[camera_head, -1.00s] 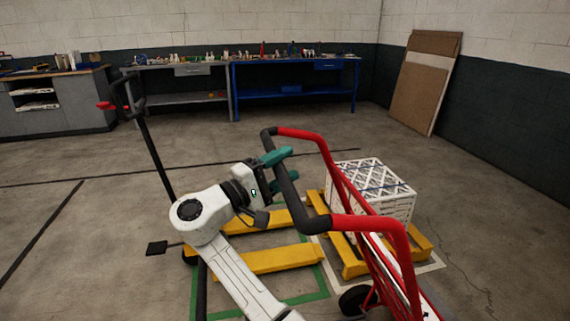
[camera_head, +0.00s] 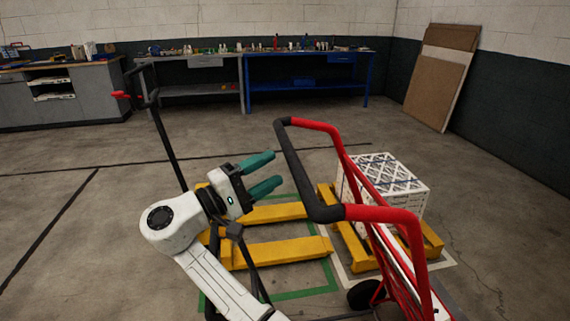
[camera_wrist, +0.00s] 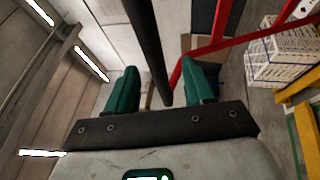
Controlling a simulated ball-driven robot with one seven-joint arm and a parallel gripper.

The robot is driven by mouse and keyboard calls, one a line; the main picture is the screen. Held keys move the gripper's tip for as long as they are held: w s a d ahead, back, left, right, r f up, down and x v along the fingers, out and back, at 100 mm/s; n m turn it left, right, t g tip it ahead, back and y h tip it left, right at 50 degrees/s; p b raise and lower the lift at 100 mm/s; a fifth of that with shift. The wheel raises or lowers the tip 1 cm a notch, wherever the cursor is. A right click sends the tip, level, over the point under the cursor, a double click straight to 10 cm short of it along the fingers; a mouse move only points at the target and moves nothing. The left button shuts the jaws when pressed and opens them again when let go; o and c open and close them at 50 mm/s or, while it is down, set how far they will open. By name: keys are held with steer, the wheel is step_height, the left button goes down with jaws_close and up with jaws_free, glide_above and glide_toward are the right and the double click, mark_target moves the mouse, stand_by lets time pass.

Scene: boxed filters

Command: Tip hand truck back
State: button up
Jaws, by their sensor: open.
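The red hand truck (camera_head: 413,245) stands at the right in the head view, with a black grip (camera_head: 302,178) on its looped handle. My gripper (camera_head: 272,172) is open, its green fingers pointing toward the black grip from the left. In the head view a small gap shows between the fingertips and the grip. In the wrist view the black grip (camera_wrist: 147,45) runs down between the lines of the two open fingers (camera_wrist: 160,90), and the red frame (camera_wrist: 225,42) shows beyond. The hand truck's lower part is partly cut off by the picture edge.
A yellow pallet jack (camera_head: 280,252) with a black upright handle (camera_head: 165,135) stands at the left. Workbenches (camera_head: 310,82) line the back wall.

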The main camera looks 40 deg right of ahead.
steer(key=shift+v, duration=1.7)
